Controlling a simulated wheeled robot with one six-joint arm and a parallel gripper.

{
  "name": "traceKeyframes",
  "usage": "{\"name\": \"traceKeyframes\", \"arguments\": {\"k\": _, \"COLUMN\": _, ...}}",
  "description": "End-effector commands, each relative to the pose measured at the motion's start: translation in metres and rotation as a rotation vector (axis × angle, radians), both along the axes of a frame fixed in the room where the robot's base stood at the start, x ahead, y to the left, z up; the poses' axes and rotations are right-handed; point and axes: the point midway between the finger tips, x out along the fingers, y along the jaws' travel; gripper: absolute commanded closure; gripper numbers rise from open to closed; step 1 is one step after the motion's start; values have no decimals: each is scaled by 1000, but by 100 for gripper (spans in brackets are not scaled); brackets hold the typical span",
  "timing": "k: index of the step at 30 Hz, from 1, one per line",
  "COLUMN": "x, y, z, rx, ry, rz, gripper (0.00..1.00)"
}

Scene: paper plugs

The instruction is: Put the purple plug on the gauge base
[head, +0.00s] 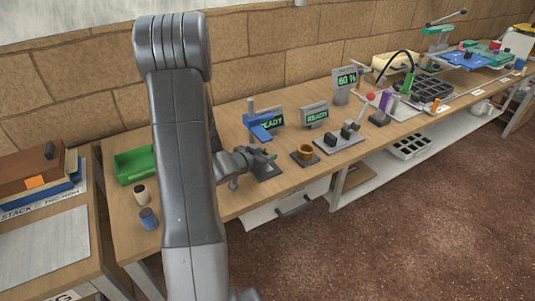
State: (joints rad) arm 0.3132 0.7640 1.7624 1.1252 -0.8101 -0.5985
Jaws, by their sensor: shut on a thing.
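I cannot tell for sure which fixture is the gauge base.
A brown cup-like part on a plate (305,154) and a switch block (339,138) stand right of my gripper. A green tray (134,164), a cream cylinder (141,194) and a blue cylinder (149,218) are at left. My arm covers part of the table.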

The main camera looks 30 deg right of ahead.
Motion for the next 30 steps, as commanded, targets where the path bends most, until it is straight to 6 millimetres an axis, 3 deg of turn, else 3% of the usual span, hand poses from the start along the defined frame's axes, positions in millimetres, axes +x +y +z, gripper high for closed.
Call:
{"name": "traceKeyframes", "arguments": {"k": 2, "x": 5, "y": -13, "z": 1, "rx": -1, "ry": 0, "rz": -3, "gripper": 91}}
{"name": "traceKeyframes", "arguments": {"k": 16, "x": 5, "y": -10, "z": -11, "rx": 0, "ry": 1, "rz": 0, "gripper": 91}}
{"name": "traceKeyframes", "arguments": {"k": 17, "x": 5, "y": -10, "z": -10, "rx": 0, "ry": 0, "rz": 0, "gripper": 60}}
{"name": "traceKeyframes", "arguments": {"k": 19, "x": 5, "y": -10, "z": -9, "rx": 0, "ry": 0, "rz": 0, "gripper": 47}}
{"name": "traceKeyframes", "arguments": {"k": 30, "x": 5, "y": -10, "z": -5, "rx": 0, "ry": 0, "rz": 0, "gripper": 44}}
